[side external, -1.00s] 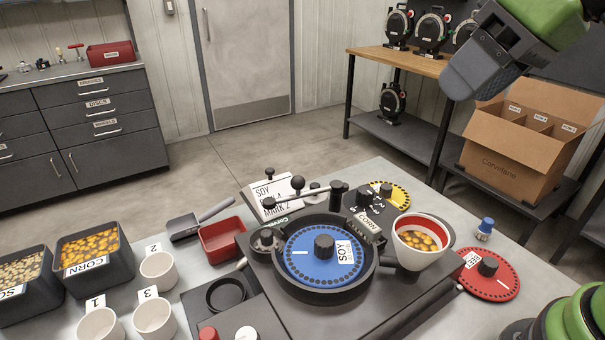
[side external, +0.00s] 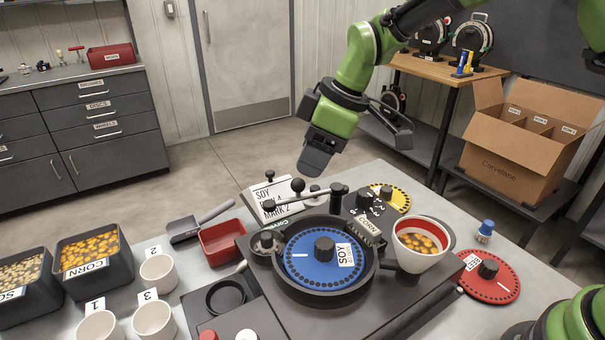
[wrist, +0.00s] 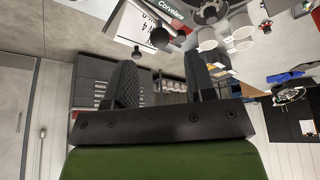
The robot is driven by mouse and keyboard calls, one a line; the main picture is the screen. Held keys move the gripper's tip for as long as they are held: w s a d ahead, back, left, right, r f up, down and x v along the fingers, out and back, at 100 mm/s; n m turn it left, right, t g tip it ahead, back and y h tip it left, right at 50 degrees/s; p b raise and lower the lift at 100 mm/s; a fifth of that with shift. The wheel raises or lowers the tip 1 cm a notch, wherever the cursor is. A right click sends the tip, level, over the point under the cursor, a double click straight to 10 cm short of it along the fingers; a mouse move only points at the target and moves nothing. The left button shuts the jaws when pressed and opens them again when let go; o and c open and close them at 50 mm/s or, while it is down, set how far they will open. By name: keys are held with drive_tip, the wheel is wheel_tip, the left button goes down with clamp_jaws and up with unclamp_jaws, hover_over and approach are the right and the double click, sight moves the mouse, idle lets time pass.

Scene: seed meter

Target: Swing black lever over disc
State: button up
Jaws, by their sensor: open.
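The blue disc (side external: 308,266), labelled SOY, lies flat in the round black housing of the seed meter (side external: 321,291). Behind the disc, a lever (side external: 303,197) runs from a dark post at right to a black end at left. A black ball knob (side external: 298,185) shows at the lever; how they join is unclear. My gripper (side external: 314,164) is above and behind the lever, fingers pointing down, apart from it. The wrist view shows my gripper (wrist: 160,75) with its two fingers apart and nothing between them. A black ball knob (wrist: 160,37) shows beyond them.
A white cup of corn seeds (side external: 410,258) stands right of the disc. A white sign card (side external: 272,192) stands close behind the lever. A red tray (side external: 221,240), scoop (side external: 186,231), seed bins (side external: 88,252) and white cups lie left. A red disc (side external: 488,281) lies right.

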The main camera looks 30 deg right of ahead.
sight(301, 180)
drive_tip(key=shift+x, duration=2.35)
drive_tip(key=shift+c, duration=0.5)
clamp_jaws()
